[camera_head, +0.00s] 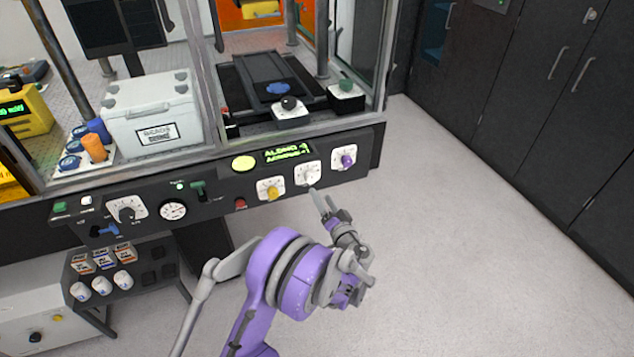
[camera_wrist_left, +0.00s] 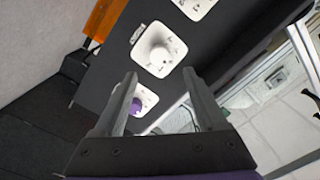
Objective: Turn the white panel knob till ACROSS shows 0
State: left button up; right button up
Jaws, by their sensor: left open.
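The white panel knob (camera_head: 307,174) sits on a white square plate on the black front panel, between a yellow knob (camera_head: 270,188) and a purple knob (camera_head: 345,160). A small lit display (camera_head: 288,153) above has two lines; the lower one seems to read ACROSS -1, but the characters are tiny. My left gripper (camera_head: 322,196) is open just below and in front of the white knob. In the left wrist view the white knob (camera_wrist_left: 158,53) lies just past the fingertips (camera_wrist_left: 159,73), roughly between them, with no visible contact. My right gripper is not in view.
The purple knob (camera_wrist_left: 137,106) shows close beside one left finger. A red button (camera_head: 240,203), a round yellow button (camera_head: 243,163) and a gauge (camera_head: 173,210) are further left on the panel. Dark cabinets (camera_head: 520,90) stand at right. The floor before the panel is clear.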

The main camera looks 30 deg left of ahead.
aim_at(312, 180)
pick_arm(q)
jog(key=x, duration=0.8)
jog(key=shift+d, duration=0.1)
jog(key=shift+c, duration=0.2)
grip_shut()
